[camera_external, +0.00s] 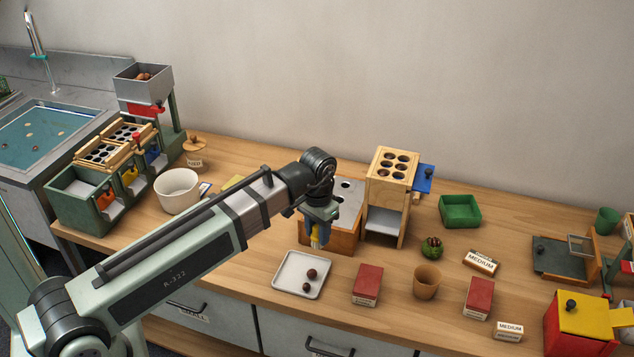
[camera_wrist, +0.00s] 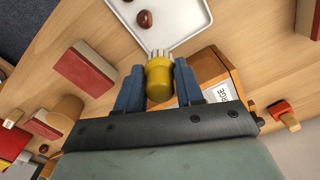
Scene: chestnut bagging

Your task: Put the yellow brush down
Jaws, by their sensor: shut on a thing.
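The yellow brush (camera_wrist: 160,80) is held between the two blue fingers of my gripper (camera_wrist: 159,85) in the wrist view, its pale bristles pointing away from the wrist. In the external view my gripper (camera_external: 318,232) is shut on the brush (camera_external: 315,238), in front of the wooden box with a grey top. The brush is mostly covered by the fingers there. I cannot tell whether its bristles touch anything below.
A white tray (camera_external: 289,286) with two chestnuts lies just in front of my gripper. The wooden box (camera_external: 344,243) is close behind. Red boxes (camera_external: 367,282) and a brown cup (camera_external: 427,285) stand to the right. Bare table (camera_external: 262,262) shows left of the tray.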

